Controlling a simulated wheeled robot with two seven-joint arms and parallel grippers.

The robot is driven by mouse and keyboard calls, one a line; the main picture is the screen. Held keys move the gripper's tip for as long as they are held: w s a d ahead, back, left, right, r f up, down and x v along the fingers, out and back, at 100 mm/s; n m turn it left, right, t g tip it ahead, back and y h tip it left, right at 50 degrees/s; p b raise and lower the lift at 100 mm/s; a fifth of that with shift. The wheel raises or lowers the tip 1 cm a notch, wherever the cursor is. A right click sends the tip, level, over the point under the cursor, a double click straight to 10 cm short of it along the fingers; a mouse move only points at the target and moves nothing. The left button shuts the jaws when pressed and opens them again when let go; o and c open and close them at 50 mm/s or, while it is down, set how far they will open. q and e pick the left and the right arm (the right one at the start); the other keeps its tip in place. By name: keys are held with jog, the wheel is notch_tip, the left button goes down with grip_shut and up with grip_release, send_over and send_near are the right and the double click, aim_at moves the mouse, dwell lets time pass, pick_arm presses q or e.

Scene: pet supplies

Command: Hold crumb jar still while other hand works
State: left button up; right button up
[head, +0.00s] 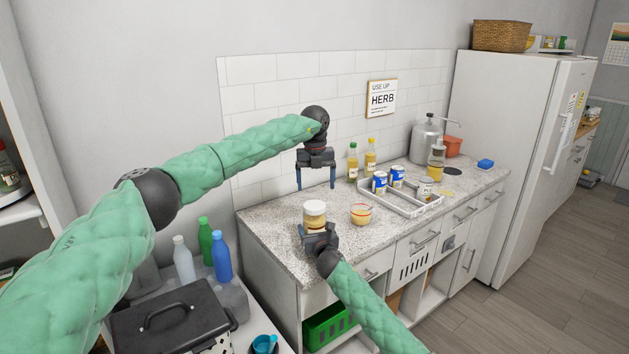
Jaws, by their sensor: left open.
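The crumb jar (314,212), clear with a pale lid and tan contents, stands upright near the counter's left front. My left gripper (316,186) points down above and behind the jar, its fingers spread and empty. My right gripper (317,229) is at the front of the jar, low against it. Its body hides the jar's lower part, and I cannot tell whether its fingers press on the jar.
A small glass bowl (361,213) with orange-yellow contents stands just right of the jar. A grey tray (412,206) with several cans lies farther right. Two bottles (370,157) stand by the wall. The speckled counter (268,226) is bare left of the jar.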

aim_at(314, 205)
pick_arm(q)
jog(key=m, duration=0.5)
jog(key=shift+r+m, duration=0.1)
jog(key=shift+m, duration=0.2)
jog(key=m, duration=0.4)
jog(key=shift+r, duration=0.1)
jog(key=m, duration=0.9)
jog(key=shift+a+r, duration=0.1)
jog(key=m, duration=0.4)
jog(key=shift+m, duration=0.3)
jog(key=m, duration=0.5)
jog(key=shift+a, duration=0.1)
jog(key=m, duration=0.5)
jog(key=shift+m, duration=0.4)
jog(key=m, duration=0.4)
jog(key=shift+m, duration=0.3)
jog(key=shift+w+f, duration=0.1)
jog(key=shift+f, duration=3.9)
jog(key=shift+c, duration=0.4)
